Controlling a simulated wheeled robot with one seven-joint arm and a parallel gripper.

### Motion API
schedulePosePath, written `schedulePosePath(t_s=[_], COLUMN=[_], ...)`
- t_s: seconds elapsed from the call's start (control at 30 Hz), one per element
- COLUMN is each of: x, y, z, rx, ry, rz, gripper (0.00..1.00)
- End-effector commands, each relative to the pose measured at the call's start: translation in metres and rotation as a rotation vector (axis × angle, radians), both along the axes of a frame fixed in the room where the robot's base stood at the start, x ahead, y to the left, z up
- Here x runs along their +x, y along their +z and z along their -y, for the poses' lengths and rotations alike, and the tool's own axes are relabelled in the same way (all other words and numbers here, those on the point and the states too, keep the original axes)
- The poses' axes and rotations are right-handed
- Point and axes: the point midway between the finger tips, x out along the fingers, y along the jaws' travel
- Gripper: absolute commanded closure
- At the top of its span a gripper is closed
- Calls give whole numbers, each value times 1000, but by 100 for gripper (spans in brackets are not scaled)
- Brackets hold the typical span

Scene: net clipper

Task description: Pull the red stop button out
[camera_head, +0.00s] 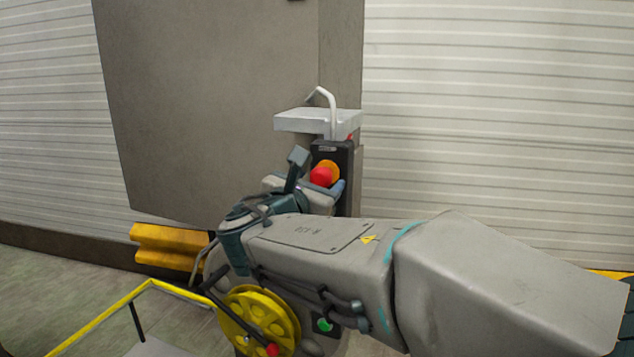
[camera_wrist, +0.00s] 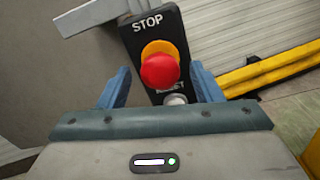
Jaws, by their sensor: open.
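The red stop button (camera_head: 321,176) sits on an orange-yellow collar on a dark control panel (camera_head: 333,153). In the wrist view the red button (camera_wrist: 160,71) stands out from the panel (camera_wrist: 132,47), under the word STOP. A pale round button (camera_wrist: 175,99) lies below it, partly hidden, with its lettering partly covered. My gripper (camera_wrist: 160,86) is open, with one blue finger on each side of the red button's lower part. Gaps show between the fingers and the button. In the head view my gripper (camera_head: 317,187) is at the panel, partly hidden by my arm.
A grey metal shelf (camera_head: 318,121) with a white curved handle (camera_head: 331,107) juts out above the panel. A large grey cabinet wall (camera_head: 210,100) stands left. Yellow barriers (camera_wrist: 270,74) lie to the right in the wrist view. A yellow handwheel (camera_head: 260,318) is at the lower left.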

Motion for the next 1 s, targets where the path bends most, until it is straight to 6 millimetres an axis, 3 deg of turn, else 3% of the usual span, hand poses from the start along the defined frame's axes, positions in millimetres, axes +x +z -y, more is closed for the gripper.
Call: schedulePosePath(t_s=[0.23, 0.7, 1.0], x=[-21, -113, -131], y=[-1, -1, 0], z=[-8, -42, -48], rx=[0, 1, 0], ry=[3, 3, 2], rz=[2, 1, 0], gripper=[41, 41, 41])
